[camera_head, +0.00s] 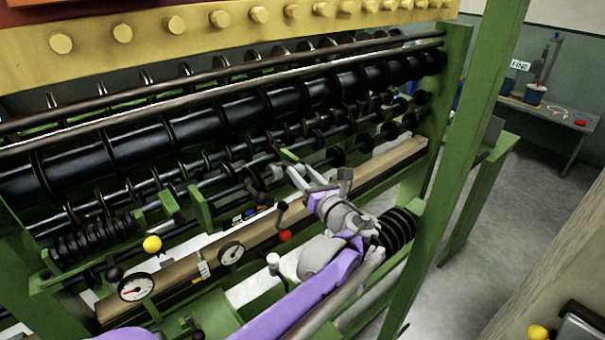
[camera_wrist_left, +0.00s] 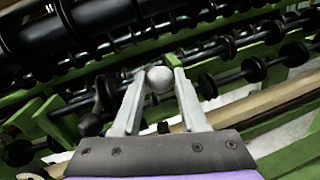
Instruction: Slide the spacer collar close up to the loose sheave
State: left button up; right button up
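My left gripper (camera_head: 291,170) reaches in among the shafts in the head view. In the left wrist view its two fingers (camera_wrist_left: 160,82) stand apart, with a round grey piece (camera_wrist_left: 159,79) between or just beyond the tips. This grey piece (camera_head: 277,172) also shows beside the tips in the head view; I cannot tell if it is the spacer collar or if the fingers touch it. Black sheave-like discs sit on the shaft to the right (camera_wrist_left: 255,69) and left (camera_wrist_left: 106,91) of the fingers. I cannot tell which is the loose sheave. My right gripper is not in view.
Large black rollers (camera_head: 225,118) run behind the shafts. Green brackets (camera_head: 201,208) stand beside the shaft, left of the gripper. A wooden beam (camera_head: 392,160) and dial gauges (camera_head: 136,287) lie along the front. A green post (camera_head: 470,140) rises at the right.

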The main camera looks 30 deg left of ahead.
pick_arm(q)
grip_shut()
dwell(0.9)
